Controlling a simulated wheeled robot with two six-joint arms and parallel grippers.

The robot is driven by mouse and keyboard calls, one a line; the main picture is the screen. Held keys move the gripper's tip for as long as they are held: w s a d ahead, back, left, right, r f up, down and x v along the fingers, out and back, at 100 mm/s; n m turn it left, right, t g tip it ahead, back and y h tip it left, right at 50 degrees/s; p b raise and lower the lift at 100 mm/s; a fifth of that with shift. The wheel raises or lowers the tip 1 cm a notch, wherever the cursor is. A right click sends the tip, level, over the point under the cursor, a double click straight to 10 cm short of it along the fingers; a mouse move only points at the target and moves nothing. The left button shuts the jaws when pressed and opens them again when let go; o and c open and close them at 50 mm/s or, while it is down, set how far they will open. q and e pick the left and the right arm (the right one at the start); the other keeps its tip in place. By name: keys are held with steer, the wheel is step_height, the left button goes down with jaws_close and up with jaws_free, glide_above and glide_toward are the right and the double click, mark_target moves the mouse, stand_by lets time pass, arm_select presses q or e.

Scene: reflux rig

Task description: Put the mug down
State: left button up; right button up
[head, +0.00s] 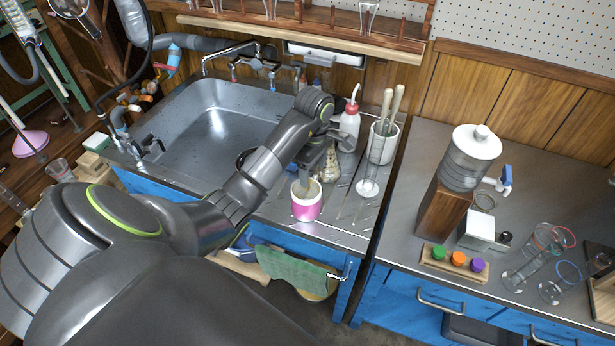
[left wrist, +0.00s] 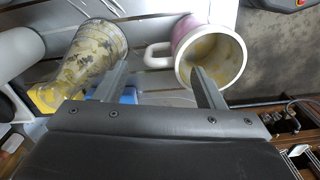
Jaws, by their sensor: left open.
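The pink and cream mug (head: 306,208) stands upright on the metal drainboard, close to its front edge. In the left wrist view the mug (left wrist: 183,36) shows its open mouth, with a brownish inside and a pale handle on its left. My left gripper (head: 312,168) is just above and behind the mug. In the left wrist view its fingers (left wrist: 157,78) are apart, with the handle showing between them. One finger overlaps the mug's mouth; I cannot tell whether it is inside. My right gripper is in neither view.
A patterned glass flask (left wrist: 97,48) is close beside the left finger. The steel sink (head: 210,125) is on the left.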

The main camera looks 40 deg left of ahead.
mark_target(313, 183)
arm_select(q)
steer(key=shift+f+b, duration=0.5)
steer(key=shift+f, duration=0.25)
step_height(313, 183, down, 2)
steer(key=shift+b, duration=0.8)
step_height(313, 183, down, 2)
steer(key=shift+f+p, duration=0.25)
steer(key=shift+p, duration=0.05)
jaws_close()
steer(key=shift+r, duration=0.1)
